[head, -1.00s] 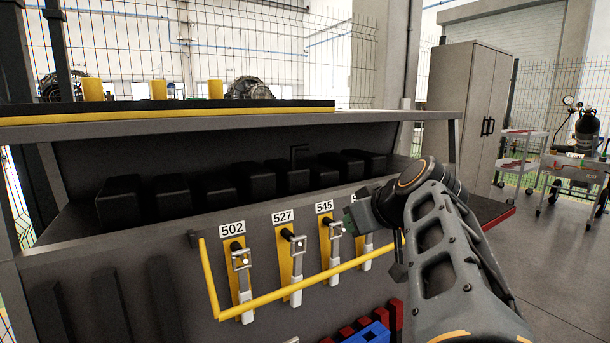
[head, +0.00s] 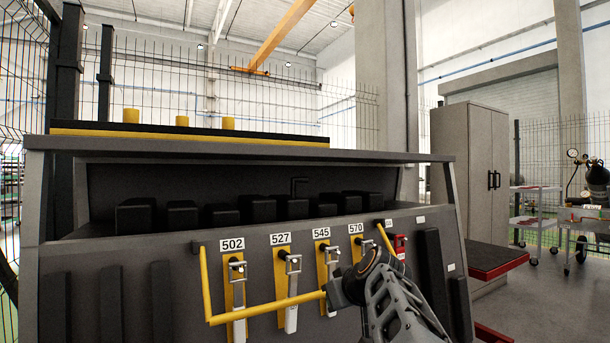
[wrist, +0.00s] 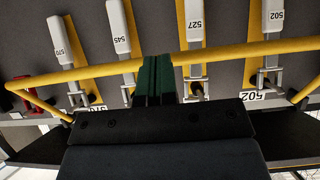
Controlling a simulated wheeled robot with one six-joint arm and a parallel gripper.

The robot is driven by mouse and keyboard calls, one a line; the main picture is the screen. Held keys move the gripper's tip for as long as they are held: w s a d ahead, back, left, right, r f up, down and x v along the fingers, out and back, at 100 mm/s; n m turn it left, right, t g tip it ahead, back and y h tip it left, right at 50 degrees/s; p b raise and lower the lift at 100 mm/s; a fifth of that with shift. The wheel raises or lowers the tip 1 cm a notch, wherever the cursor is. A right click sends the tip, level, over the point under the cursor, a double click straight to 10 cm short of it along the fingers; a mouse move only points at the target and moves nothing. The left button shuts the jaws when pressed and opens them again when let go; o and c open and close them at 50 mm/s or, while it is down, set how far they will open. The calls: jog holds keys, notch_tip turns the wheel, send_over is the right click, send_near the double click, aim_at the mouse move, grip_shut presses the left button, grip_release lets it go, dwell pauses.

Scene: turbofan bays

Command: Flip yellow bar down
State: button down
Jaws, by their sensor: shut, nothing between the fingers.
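The yellow bar (head: 268,308) is a long rail with side arms, mounted on the sloping grey panel. It crosses in front of the row of metal latches (head: 291,290) on yellow plates, labelled 502, 527, 545 and 570. It also spans the wrist view (wrist: 240,52). My gripper (wrist: 157,62) has its green fingers shut and empty. The fingertips overlap the bar between latches 545 and 527 in the wrist view; I cannot tell whether they touch it. In the head view my gripper's body hides part of the bar's right half.
A shelf with several black blocks (head: 180,214) lies above the panel, under a grey top (head: 240,150). A red item (head: 399,245) sits right of latch 570.

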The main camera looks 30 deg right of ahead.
jog(key=shift+f+b+x, duration=0.25)
jog(key=shift+b+x, duration=0.3)
jog(key=shift+x, duration=1.25)
jog(key=shift+s, duration=0.2)
jog(key=shift+s, duration=0.1)
